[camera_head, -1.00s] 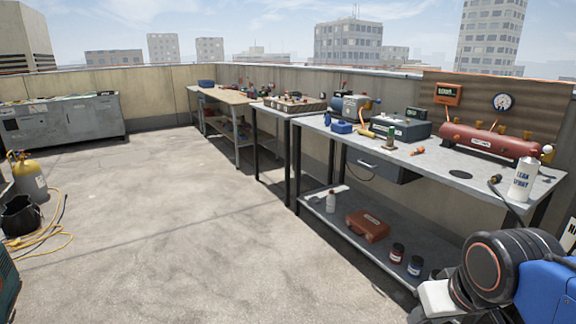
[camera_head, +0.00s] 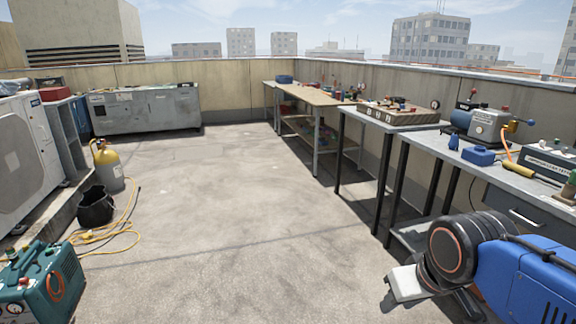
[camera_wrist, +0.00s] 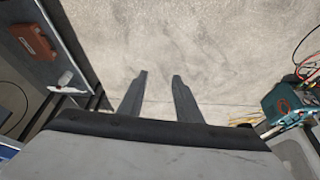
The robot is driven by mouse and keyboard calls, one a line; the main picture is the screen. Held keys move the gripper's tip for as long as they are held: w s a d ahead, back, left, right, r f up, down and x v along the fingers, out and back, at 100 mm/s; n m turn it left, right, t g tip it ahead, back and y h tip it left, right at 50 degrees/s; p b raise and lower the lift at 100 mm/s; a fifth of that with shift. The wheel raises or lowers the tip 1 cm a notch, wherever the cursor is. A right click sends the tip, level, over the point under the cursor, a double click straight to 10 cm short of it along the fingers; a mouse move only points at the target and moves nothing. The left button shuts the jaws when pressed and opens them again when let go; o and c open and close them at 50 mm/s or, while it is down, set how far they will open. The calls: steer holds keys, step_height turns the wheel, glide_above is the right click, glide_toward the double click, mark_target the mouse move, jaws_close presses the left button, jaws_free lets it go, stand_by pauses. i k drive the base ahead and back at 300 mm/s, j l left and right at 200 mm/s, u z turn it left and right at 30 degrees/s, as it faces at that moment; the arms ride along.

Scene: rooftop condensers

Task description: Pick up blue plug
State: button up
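On the right workbench (camera_head: 455,148), a small upright blue object (camera_head: 454,142) stands at the left end of the top. A low blue block (camera_head: 478,156) sits beside it to the right. I cannot tell which of these, if either, is the blue plug. My gripper (camera_wrist: 158,82) shows in the wrist view with its two grey fingers apart and nothing between them. It points at bare concrete floor, away from the bench top. No blue plug is plain in the wrist view.
A middle table (camera_head: 392,118) and a wooden-topped table (camera_head: 310,95) stand along the wall. At left are a yellow-topped cylinder (camera_head: 108,168), a black bucket (camera_head: 95,206), a yellow hose (camera_head: 115,232) and a green machine (camera_head: 45,285). The central floor is clear.

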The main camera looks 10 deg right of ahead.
mark_target(452, 143)
steer(key=i+z, duration=0.2)
steer(key=i, duration=0.2)
steer(key=i+j+z, duration=0.15)
steer(key=i, duration=0.25)
steer(key=i+j+z, duration=0.2)
steer(key=i, duration=0.2)
steer(key=i+j+z, duration=0.2)
steer(key=i, duration=0.2)
